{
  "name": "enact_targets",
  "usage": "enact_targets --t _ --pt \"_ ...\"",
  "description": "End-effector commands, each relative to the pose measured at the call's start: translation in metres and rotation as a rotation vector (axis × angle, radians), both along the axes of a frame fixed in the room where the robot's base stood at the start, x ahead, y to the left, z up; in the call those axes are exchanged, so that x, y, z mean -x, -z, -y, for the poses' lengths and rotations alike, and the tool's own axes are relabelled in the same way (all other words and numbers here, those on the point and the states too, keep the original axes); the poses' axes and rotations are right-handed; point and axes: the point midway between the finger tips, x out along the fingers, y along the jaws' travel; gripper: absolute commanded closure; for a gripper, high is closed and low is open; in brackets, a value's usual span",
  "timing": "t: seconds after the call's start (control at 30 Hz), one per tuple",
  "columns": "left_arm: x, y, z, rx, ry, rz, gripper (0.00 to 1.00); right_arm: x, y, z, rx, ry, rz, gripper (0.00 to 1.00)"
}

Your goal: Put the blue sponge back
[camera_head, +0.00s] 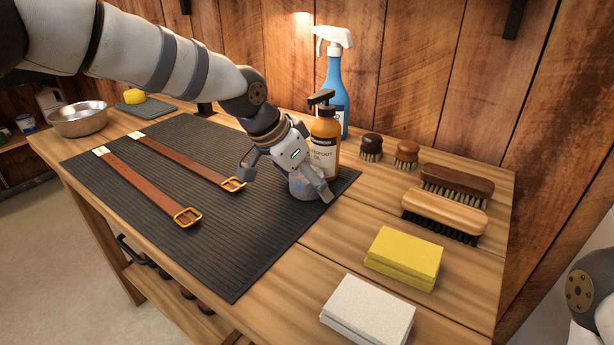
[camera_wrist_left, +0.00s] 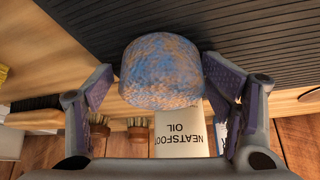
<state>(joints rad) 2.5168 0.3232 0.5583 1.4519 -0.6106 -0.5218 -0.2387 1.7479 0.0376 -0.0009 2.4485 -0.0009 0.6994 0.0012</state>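The blue sponge (camera_head: 305,186) is a short round block, blue with brownish blotches. It sits near the right edge of the dark ribbed mat (camera_head: 225,255), in front of the amber oil bottle. My left gripper (camera_head: 287,182) is over it with the fingers spread. In the left wrist view the sponge (camera_wrist_left: 162,72) is between the two fingers (camera_wrist_left: 158,95), close to the right finger, with a small gap at the left. The gripper looks open, not closed on it. My right gripper is out of view; only part of my right arm shows at the lower right.
Close behind stand the neatsfoot oil bottle (camera_head: 325,140) and a blue spray bottle (camera_head: 336,85). To the right are several brushes (camera_head: 444,212), yellow sponges (camera_head: 404,256) and a white block (camera_head: 368,315). Leather straps (camera_head: 150,187) lie on the mat; a metal bowl (camera_head: 78,119) stands far left.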

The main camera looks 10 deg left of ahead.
Motion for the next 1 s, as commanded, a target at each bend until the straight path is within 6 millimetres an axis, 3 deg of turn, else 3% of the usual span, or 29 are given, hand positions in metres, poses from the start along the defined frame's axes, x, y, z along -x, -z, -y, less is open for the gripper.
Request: enact_targets --t 0.07,0.33,0.7,0.83,1.0 --pt "0.003 0.007 -0.003 -0.005 -0.003 -0.016 0.25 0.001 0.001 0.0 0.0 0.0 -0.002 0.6" --pt "0.002 0.0 -0.003 -0.005 -0.003 -0.014 0.25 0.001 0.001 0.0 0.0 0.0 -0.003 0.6" --pt "0.035 -0.093 -0.03 -0.002 -0.003 0.002 0.25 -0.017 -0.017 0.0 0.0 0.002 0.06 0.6" --pt "0.044 -0.11 -0.037 -0.004 -0.002 -0.001 0.25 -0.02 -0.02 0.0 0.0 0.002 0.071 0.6" --pt "0.047 -0.114 -0.04 -0.003 -0.002 -0.007 0.25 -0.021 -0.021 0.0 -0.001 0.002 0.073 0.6"
